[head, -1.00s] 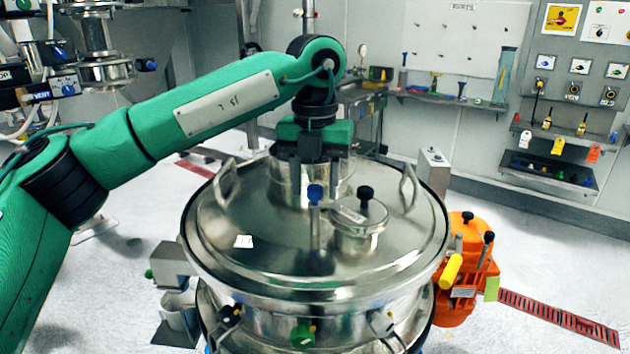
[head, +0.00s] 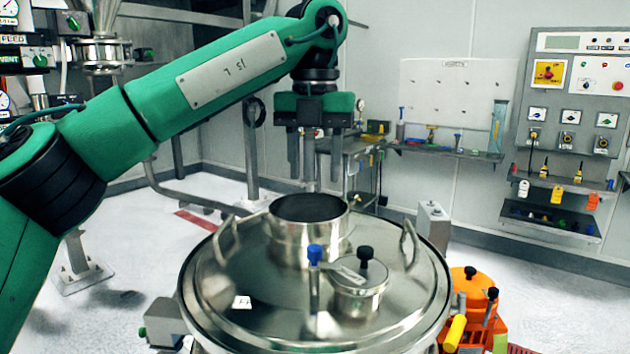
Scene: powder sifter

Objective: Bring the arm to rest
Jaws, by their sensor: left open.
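My left arm comes in from the left, green with black joints, and bends down at the wrist. My left gripper (head: 315,165) points straight down above the sifter's round collar, with its fingers apart and nothing between them. The fingertips look higher than the collar (head: 308,230), whose dark open top shows. The collar stands on the steel sifter lid (head: 270,315). My right gripper is not in view.
The lid has loop handles, a small capped port (head: 358,285) and a blue knob (head: 314,254). An orange motor unit (head: 472,296) stands at the right. A wall shelf (head: 445,152) and a control panel (head: 580,90) are farther back. The floor at left is mostly clear.

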